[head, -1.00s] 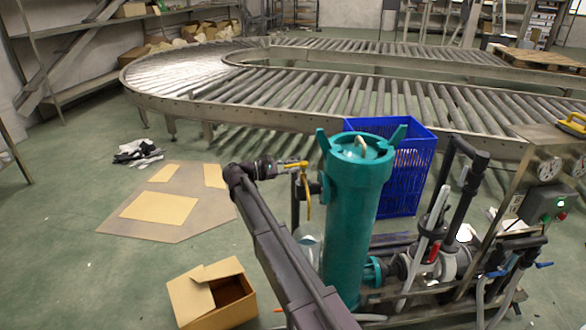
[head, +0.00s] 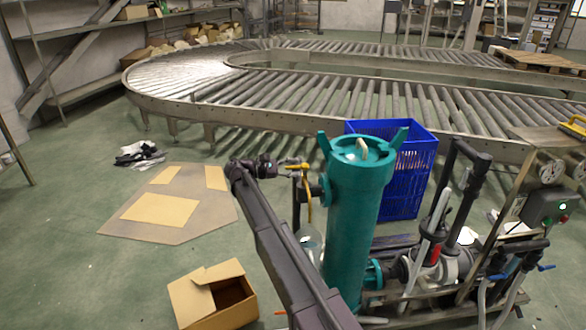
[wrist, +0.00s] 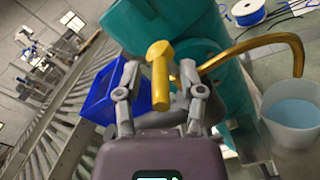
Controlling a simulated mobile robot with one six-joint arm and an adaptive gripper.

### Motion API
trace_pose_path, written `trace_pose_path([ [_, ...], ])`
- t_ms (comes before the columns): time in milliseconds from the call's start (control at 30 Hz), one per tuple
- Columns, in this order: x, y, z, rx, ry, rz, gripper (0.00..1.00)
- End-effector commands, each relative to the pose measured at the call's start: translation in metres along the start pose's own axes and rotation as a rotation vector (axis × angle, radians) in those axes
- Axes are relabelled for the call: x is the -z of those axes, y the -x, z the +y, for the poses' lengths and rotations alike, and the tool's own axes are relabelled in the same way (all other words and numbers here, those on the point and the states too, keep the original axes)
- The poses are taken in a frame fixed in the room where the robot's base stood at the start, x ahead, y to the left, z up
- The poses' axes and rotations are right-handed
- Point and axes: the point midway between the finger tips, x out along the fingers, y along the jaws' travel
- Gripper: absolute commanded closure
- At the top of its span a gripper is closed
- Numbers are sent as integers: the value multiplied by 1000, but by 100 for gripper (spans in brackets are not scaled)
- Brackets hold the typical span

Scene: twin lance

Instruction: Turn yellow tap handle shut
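The yellow tap handle (wrist: 160,74) stands between the two fingers of my gripper (wrist: 159,77) in the wrist view. A gap shows on each side of the handle, so my gripper looks open around it. In the head view the yellow tap (head: 298,165) sits on the left side of the teal filter housing (head: 352,225), with my gripper (head: 281,167) just left of it. The tap's curved yellow spout (wrist: 262,47) bends to the right and down over a pale bucket (wrist: 292,118) in the wrist view. The handle's base is partly hidden behind the fingers.
A blue crate (head: 405,185) stands behind the housing. Pipes, a pump and a control box (head: 552,205) are at the right. An open cardboard box (head: 195,300) and flat cardboard (head: 160,210) lie on the floor at left. A roller conveyor (head: 290,105) curves behind.

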Motion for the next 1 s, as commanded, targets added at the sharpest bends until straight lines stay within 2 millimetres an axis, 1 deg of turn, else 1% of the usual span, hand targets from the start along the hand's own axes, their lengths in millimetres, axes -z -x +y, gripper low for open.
trace_pose_path([
  [300,0,1,0,0,0,1,47],
  [467,0,8,0,-1,0,1,47],
  [567,0,17,0,0,0,1,47],
  [900,1,59,1,-1,0,2,47],
  [1000,1,68,1,-1,0,2,47],
])
